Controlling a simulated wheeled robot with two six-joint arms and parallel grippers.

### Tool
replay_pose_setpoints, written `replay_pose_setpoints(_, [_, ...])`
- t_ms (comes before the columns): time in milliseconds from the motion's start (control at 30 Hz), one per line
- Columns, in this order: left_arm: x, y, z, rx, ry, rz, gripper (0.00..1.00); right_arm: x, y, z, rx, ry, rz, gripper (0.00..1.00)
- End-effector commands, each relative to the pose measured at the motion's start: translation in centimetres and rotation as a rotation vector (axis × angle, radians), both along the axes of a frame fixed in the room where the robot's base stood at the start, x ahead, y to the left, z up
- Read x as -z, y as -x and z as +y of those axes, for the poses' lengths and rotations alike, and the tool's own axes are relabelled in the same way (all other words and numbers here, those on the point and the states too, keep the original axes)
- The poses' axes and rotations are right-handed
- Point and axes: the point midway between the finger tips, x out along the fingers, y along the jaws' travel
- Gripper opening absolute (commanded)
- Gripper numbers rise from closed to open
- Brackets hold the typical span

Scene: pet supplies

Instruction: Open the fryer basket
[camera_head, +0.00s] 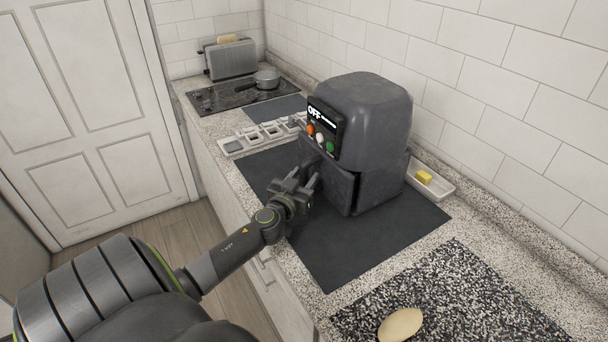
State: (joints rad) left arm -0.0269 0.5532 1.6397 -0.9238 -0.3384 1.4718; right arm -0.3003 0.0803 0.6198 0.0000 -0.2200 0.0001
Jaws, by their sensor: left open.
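The dark grey air fryer (362,112) stands on a black mat (328,252) on the counter. Its front panel shows "OFF" and orange, white and green buttons. The fryer basket (345,183) is the lower front part, and it appears to stand slightly out from the body. My left gripper (313,178) is open in front of the basket, with its fingers pointing toward the basket front. The basket handle is mostly hidden near the gripper, and I cannot tell whether the fingers touch it. My right gripper is not in view.
A white tray (447,190) with a yellow block (424,177) sits right of the fryer. A potato-like item (400,324) lies on a speckled board (450,300) in front. A sectioned tray (233,146), pot (267,78), cooktop (215,98) and toaster (231,60) are behind.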

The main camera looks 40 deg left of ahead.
Motion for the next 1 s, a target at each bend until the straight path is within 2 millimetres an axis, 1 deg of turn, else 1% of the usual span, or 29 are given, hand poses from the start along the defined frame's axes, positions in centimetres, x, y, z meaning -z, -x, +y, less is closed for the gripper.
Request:
replay_pose_setpoints(100, [-0.04,-0.34,0.06,0.001,0.001,0.000,0.42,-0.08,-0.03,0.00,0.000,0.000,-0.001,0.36])
replay_pose_setpoints(333, [-0.01,-0.35,0.09,0.001,0.000,0.000,0.42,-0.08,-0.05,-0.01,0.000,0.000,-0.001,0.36])
replay_pose_setpoints(367, [0.00,-0.35,0.09,0.001,0.000,0.000,0.40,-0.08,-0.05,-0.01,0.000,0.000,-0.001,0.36])
replay_pose_setpoints(667, [-0.01,-0.33,0.09,0.000,0.000,0.000,0.01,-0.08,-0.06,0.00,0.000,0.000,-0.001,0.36])
replay_pose_setpoints(867, [0.01,-0.30,0.11,0.000,0.000,0.000,0.00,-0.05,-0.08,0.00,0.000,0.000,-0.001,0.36])
replay_pose_setpoints(1000, [0.31,0.44,0.44,-0.001,-0.004,0.001,0.00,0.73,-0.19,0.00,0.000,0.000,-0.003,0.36])
